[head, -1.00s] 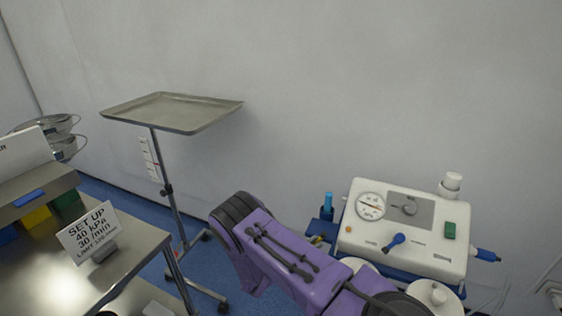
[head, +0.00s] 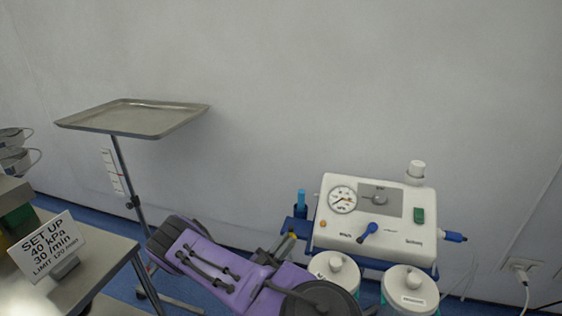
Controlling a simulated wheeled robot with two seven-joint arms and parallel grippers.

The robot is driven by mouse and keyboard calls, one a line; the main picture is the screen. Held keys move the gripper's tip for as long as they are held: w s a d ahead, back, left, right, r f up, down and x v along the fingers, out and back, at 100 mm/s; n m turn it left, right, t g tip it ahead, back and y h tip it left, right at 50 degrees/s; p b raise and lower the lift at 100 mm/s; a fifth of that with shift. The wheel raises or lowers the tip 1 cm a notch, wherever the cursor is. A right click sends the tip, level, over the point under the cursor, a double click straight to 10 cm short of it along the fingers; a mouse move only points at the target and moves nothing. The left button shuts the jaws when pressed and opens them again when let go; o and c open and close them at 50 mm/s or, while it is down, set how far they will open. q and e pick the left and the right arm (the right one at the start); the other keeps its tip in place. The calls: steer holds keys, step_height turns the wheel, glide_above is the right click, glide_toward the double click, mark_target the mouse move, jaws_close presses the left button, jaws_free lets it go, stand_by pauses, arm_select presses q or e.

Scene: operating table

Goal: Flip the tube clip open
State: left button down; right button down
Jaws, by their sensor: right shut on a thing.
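The suction machine (head: 385,212) is a white box with a round gauge, a blue lever and a green switch, at right in the head view. My purple right arm rises from the bottom edge, and its dark right gripper (head: 284,243) is at the machine's left side. The gripper is shut on a small yellow part (head: 292,236) below the blue holder. I cannot tell for sure whether this part is the tube clip, or whether it is flipped open. My arm hides much of what lies below. My left gripper is not in view.
Two white-lidded jars (head: 409,288) stand under the machine's front. A steel tray stand (head: 135,117) is at the left, near the wall. A metal table (head: 105,262) with a set-up sign (head: 48,247) is at lower left. A plug sits in a wall socket (head: 522,265) at right.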

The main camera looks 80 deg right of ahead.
steer(key=shift+a+f, duration=0.1)
steer(key=shift+f, duration=0.15)
steer(key=c, duration=1.2)
jaws_free()
steer(key=shift+s, duration=0.1)
steer(key=shift+o, duration=0.2)
steer(key=shift+d, duration=0.25)
steer(key=shift+a, duration=0.1)
steer(key=b+v, duration=0.2)
steer(key=v, duration=0.8)
steer(key=shift+w+f+b, duration=0.25)
steer(key=shift+b, duration=0.05)
